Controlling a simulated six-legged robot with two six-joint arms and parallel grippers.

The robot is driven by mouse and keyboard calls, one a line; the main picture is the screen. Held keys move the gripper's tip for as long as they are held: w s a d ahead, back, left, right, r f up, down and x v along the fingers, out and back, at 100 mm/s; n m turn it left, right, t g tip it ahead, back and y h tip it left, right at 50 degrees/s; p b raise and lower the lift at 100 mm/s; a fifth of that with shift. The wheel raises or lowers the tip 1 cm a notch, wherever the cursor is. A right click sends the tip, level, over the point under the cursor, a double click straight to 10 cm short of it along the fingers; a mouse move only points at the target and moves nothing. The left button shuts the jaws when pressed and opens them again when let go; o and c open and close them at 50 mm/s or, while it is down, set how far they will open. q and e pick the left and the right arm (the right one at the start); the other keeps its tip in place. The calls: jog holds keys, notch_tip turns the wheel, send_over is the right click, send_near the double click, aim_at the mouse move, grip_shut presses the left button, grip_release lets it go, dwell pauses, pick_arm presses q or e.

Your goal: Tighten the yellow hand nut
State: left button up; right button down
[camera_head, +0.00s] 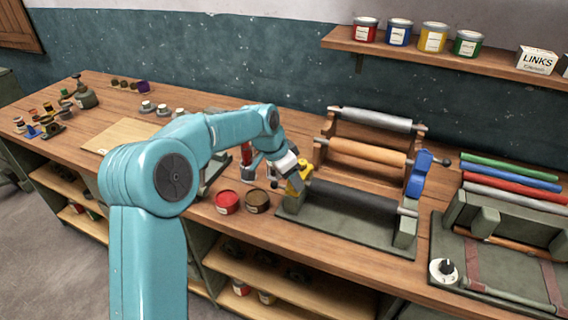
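The yellow hand nut (298,188) is at the left end of the dark front roller (350,196) of the roller stand on the workbench. My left arm comes in from the lower left, and my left gripper (294,172) is right at the yellow nut. It covers part of the nut, and its fingers are too small and overlapped to tell whether they are shut on it. My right gripper is not in view.
The roller stand (343,228) also carries an orange roller (367,153), a grey roller (376,118) and a blue crank part (420,172). A green frame (482,213) is at the right.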

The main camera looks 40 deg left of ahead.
pick_arm(q)
jog(key=v, duration=1.6)
jog(key=shift+b, duration=0.3)
jog(key=shift+s+f, duration=0.15)
